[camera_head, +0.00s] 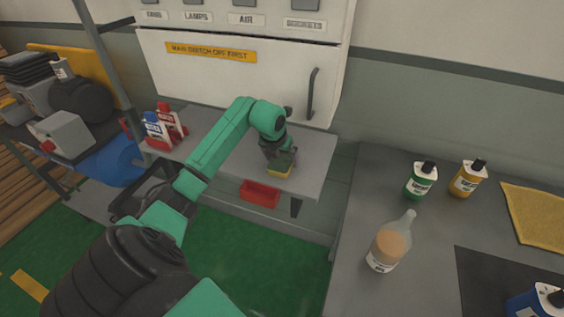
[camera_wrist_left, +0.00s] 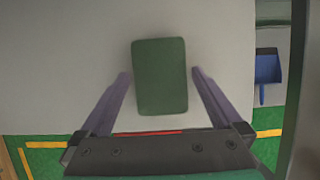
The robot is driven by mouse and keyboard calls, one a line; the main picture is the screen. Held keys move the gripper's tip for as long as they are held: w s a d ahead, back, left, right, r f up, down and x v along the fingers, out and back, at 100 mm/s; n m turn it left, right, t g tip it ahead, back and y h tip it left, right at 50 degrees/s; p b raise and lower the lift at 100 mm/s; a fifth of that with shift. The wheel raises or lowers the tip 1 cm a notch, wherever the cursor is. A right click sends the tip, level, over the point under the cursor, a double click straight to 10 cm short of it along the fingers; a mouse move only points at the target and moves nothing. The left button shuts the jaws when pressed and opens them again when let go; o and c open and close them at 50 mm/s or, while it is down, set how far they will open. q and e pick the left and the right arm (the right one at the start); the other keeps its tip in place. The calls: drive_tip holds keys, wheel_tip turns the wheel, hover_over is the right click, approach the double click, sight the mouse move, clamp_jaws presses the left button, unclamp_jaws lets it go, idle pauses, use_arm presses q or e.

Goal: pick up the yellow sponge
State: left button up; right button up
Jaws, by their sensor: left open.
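The yellow sponge (camera_head: 281,174) lies on the grey shelf (camera_head: 315,150) under the white cabinet in the head view. Its yellow lower part shows just below my left gripper (camera_head: 279,161). In the left wrist view the sponge shows its dark green top (camera_wrist_left: 160,80). It sits between the two open fingers of the left gripper (camera_wrist_left: 161,74), with a narrow gap on each side. The fingers point down over the shelf. How far down the sponge they reach is hard to tell. My right gripper is not in view.
A red tray (camera_head: 260,192) hangs at the shelf's front edge. Red and blue bottles (camera_head: 153,128) stand at the shelf's left end. A counter (camera_head: 345,225) at right holds several bottles and a yellow cloth (camera_head: 540,212). A blue dustpan (camera_wrist_left: 267,68) shows in the wrist view.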

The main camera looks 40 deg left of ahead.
sight(282, 159)
use_arm(q)
drive_tip(key=shift+f, duration=0.25)
idle(0.3)
drive_tip(key=c, duration=1.3)
drive_tip(key=shift+r, duration=0.55)
drive_tip(key=b+v, duration=0.2)
drive_tip(key=shift+s+r, duration=0.1)
drive_tip(key=shift+r, duration=0.25)
drive_tip(key=s+d+b, duration=0.2)
drive_tip(key=s+b, duration=0.1)
drive_tip(key=s, duration=0.2)
drive_tip(key=s+d+b, duration=0.2)
drive_tip(key=s+b, duration=0.1)
drive_tip(key=s, duration=0.2)
drive_tip(key=s+d+b, duration=0.1)
drive_tip(key=s+b, duration=0.2)
drive_tip(key=s, duration=0.3)
drive_tip(key=shift+s+d+r, duration=0.1)
drive_tip(key=shift+d+r, duration=0.15)
drive_tip(key=shift+d, duration=0.15)
